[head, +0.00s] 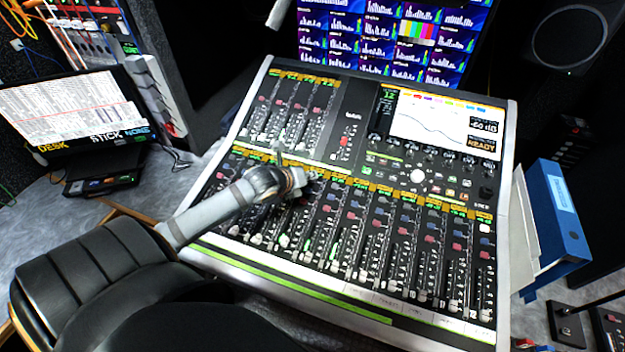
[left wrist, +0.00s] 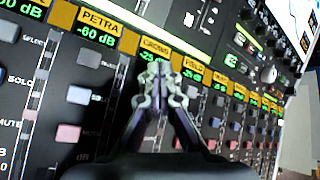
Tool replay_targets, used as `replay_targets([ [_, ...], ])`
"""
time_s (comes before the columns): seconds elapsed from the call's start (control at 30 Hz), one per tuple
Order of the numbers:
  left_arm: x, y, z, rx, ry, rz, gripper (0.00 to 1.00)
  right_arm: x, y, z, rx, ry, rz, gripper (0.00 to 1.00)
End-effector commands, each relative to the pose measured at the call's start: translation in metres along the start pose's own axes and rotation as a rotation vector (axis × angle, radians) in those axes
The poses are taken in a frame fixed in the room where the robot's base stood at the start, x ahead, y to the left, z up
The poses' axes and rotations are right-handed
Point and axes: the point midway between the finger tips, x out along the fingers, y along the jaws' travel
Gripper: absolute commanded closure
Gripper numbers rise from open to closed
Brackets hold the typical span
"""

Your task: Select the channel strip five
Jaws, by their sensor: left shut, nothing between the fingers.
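The mixing console (head: 352,292) fills the middle of the head view, with a lower row of channel strips under small amber and green labels. My left gripper (head: 308,178) is shut and empty, at the top of a strip left of the row's middle. In the left wrist view the closed fingertips (left wrist: 158,76) lie just below the label CROWD (left wrist: 157,50); they hide the upper part of that strip. The grey select button (left wrist: 88,53) of the PETRA strip shows to the left.
A console screen (head: 440,128) reads READY at the upper right. A large monitor (head: 385,40) stands behind the console, and a laptop-like screen (head: 75,108) stands at the left. A blue binder (head: 558,215) is at the right edge. Faders and buttons crowd the panel around the gripper.

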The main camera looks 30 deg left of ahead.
Motion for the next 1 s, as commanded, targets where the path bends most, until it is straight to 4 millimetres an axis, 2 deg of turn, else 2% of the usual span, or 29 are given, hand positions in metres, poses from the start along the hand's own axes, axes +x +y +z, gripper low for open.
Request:
replay_targets([
  [0.53,0.0041,0.0030,-0.0031,0.000,0.000,0.000,1.00,0.0072,-0.0004,0.0009,0.000,0.000,0.000,0.60],
  [0.83,0.0032,0.0024,-0.0023,0.000,0.000,0.000,1.00,0.0057,-0.0005,0.0009,0.000,0.000,0.000,0.60],
  [1.0,-0.0023,-0.0016,0.0018,0.000,0.001,0.001,1.00,-0.0015,-0.0003,0.0002,0.000,-0.001,0.000,0.60],
])
